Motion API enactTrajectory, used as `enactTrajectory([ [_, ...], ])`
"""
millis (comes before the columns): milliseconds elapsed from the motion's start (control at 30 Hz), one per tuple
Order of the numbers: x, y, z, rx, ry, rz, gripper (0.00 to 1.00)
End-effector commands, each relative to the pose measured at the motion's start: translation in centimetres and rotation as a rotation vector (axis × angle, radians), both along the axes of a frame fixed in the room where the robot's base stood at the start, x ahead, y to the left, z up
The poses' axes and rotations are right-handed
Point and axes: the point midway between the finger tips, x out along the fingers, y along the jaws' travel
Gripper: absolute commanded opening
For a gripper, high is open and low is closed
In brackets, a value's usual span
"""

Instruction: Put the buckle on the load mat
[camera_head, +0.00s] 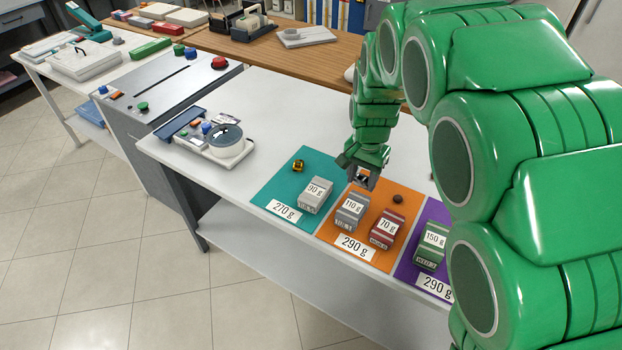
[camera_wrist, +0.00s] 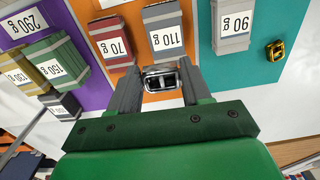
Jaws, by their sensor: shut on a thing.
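My gripper (camera_head: 364,178) is shut on a silver buckle (camera_wrist: 161,78), which sits between the fingertips in the wrist view. It is over the far part of the orange mat (camera_head: 330,229), near the mat's far edge; the exact height is hard to tell. The orange mat is labelled 290 g and bears a grey 110 g block (camera_head: 352,211), a red 70 g block (camera_head: 387,229) and a small dark round thing (camera_head: 398,199). A teal mat (camera_head: 272,187) labelled 270 g bears a grey 90 g block (camera_head: 315,194) and a gold buckle-like piece (camera_head: 298,166). No mat is visibly marked "load".
A purple mat (camera_wrist: 84,20), labelled 290 g, bears a green 150 g block (camera_wrist: 57,56) and, in the wrist view, a yellow block (camera_wrist: 22,74) and a smaller grey one (camera_wrist: 62,105). A scale (camera_head: 226,146) stands at the table's left. White table (camera_head: 290,118) is clear behind the mats.

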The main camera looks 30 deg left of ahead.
Motion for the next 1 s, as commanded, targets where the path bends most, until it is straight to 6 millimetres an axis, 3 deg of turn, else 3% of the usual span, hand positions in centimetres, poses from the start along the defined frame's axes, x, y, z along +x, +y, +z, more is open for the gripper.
enactTrajectory([
  [100, -1.1, 2.4, 0.0, 0.002, 0.000, 0.019, 0.18],
  [333, -1.6, 4.1, -0.3, 0.002, 0.003, 0.029, 0.18],
  [1000, 4.0, 8.4, -3.5, 0.002, 0.004, 0.028, 0.18],
])
